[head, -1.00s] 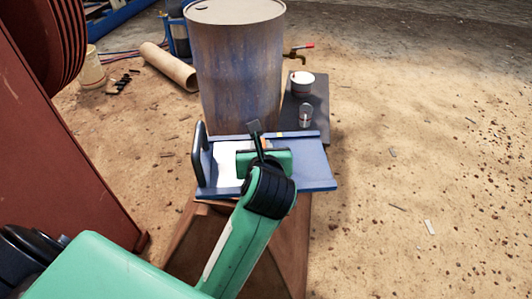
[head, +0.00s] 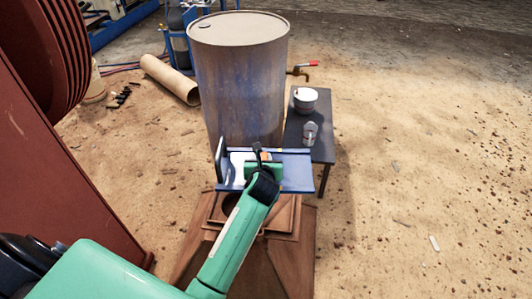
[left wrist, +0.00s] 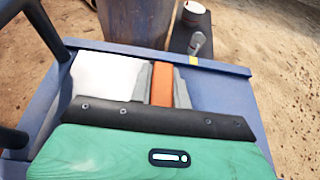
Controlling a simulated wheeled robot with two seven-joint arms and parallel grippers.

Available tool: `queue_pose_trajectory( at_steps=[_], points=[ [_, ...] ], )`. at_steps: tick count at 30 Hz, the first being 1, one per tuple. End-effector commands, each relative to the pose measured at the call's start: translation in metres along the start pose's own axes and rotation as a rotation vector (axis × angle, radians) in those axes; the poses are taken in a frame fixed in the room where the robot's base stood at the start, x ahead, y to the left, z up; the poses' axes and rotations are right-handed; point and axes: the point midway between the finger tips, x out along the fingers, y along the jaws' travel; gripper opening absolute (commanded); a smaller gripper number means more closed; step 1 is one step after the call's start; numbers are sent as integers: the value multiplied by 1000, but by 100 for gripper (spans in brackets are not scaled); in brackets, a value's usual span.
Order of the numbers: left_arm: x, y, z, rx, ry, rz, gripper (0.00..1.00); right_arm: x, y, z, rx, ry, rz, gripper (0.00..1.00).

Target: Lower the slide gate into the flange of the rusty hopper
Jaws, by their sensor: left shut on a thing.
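The slide gate (head: 297,172) is a blue plate with raised edges, a white patch and a dark handle (head: 220,160) at its left end. My left gripper (head: 257,158) is shut on it near the middle. In the left wrist view my left gripper's grey fingers (left wrist: 162,80) close on an orange grip (left wrist: 162,90) on the slide gate (left wrist: 225,90). The rusty hopper (head: 192,250) stands below, its square flange (head: 286,222) and part of a round opening showing. The gate appears above the flange's far side, apart from it. My right gripper is not in view.
A weathered blue drum (head: 240,85) stands right behind the gate. A small dark table (head: 318,145) with a white pot (head: 305,100) and a metal can (head: 310,134) is to its right. A large red machine (head: 60,170) borders the left. Sandy ground at right is open.

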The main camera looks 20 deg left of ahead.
Motion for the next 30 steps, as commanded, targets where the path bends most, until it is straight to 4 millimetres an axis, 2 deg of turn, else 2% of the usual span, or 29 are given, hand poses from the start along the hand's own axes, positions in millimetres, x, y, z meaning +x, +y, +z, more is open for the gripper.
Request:
queue_pose_trajectory(
  at_steps=[6,15,21,30],
  points=[
    [32,11,-27,17,-3,-36,0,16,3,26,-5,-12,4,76],
    [65,30,-77,34,-3,-81,0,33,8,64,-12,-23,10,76],
    [76,41,-105,40,-4,-101,0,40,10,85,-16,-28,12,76],
    [81,48,-122,45,-8,-112,0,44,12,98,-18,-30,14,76]
  ],
)
